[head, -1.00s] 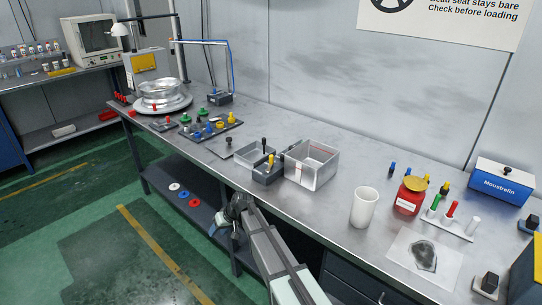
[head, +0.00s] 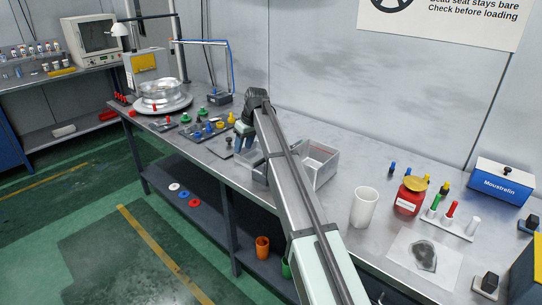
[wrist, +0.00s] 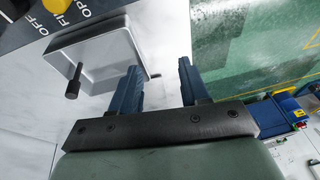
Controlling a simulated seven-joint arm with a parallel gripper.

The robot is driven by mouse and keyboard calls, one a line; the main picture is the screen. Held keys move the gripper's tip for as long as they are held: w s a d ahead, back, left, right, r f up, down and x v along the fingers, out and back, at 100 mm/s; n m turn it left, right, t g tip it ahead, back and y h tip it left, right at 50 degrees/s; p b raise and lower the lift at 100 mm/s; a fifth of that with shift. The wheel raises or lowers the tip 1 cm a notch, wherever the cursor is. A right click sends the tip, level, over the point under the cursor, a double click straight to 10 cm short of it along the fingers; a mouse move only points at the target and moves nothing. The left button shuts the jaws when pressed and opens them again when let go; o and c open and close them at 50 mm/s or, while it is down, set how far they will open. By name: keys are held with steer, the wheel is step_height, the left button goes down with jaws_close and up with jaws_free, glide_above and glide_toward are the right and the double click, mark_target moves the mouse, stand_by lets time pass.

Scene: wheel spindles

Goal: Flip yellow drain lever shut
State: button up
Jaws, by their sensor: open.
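My gripper (head: 242,140) is open and empty above the bench in the head view, near the pegs and left of the metal bin. In the wrist view its two dark blue fingers stand apart (wrist: 160,82) with nothing between them. A yellow knob (wrist: 55,5), likely the drain lever's, is cut off by the top edge of the wrist view. It sits by a dark panel (wrist: 72,22) with partly visible white lettering, including "OFF". The fingers are apart from it. In the head view my arm hides most of the dark lever box. The lever's position cannot be told.
A grey metal tray (wrist: 100,55) with a black-knobbed post (wrist: 73,80) lies beside the fingers. The open metal bin (head: 322,165) is right of my arm. A white cup (head: 364,207) and red jar (head: 410,196) stand farther right. Coloured pegs (head: 207,128) stand on the left.

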steer(key=d+r+g+h, duration=0.2)
steer(key=d+r+h, duration=0.1)
steer(key=d+r, duration=0.65)
steer(key=f, duration=1.4)
steer(key=shift+s+d+f, duration=0.1)
steer(key=shift+s+d, duration=0.3)
steer(key=shift+c, duration=0.2)
jaws_close()
